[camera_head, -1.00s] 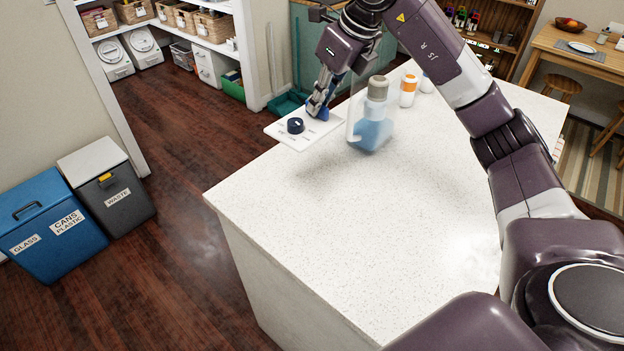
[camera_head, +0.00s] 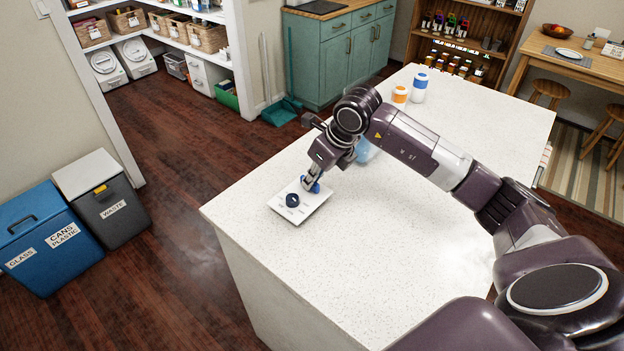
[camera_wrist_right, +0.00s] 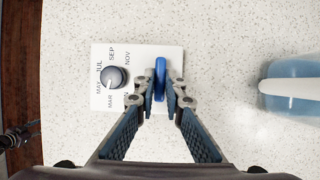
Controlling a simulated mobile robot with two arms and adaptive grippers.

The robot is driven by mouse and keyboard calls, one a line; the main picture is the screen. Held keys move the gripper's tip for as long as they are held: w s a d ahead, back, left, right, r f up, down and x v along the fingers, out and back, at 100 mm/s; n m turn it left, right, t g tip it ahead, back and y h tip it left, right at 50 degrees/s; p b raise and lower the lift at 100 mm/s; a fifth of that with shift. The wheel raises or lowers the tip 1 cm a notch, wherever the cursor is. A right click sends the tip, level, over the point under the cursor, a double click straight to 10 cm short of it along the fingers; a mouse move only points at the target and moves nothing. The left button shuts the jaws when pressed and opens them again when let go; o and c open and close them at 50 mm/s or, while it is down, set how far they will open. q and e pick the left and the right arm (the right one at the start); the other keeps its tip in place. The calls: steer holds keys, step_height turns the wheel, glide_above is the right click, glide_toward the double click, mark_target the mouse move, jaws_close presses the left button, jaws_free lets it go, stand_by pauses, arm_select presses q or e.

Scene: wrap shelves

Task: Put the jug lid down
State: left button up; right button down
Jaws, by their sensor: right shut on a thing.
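The jug lid (camera_head: 291,210) is a flat white square plate with a dark round dial and month letters. It also shows in the right wrist view (camera_wrist_right: 103,68). A blue upright tab stands on its right side. My right gripper (camera_head: 312,184) is shut on this tab, its fingertips on either side of it in the right wrist view (camera_wrist_right: 161,98). The lid looks level, at or just above the counter top; I cannot tell if it touches. The light blue jug (camera_wrist_right: 298,70) stands to the right of the lid, mostly hidden behind my arm in the head view. My left gripper is not in view.
An orange-and-white bottle (camera_head: 400,94) and a blue-and-white bottle (camera_head: 419,88) stand farther back. The counter's left edge is close to the lid.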

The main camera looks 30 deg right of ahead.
steer(key=shift+f, duration=0.5)
steer(key=shift+f, duration=0.1)
steer(key=shift+f, duration=0.15)
steer(key=c, duration=2)
jaws_free()
steer(key=shift+r, duration=0.4)
steer(key=b+v, duration=0.2)
steer(key=v, duration=0.9)
steer(key=shift+s+d+r, duration=0.1)
steer(key=shift+s+r, duration=0.1)
steer(key=shift+r, duration=0.1)
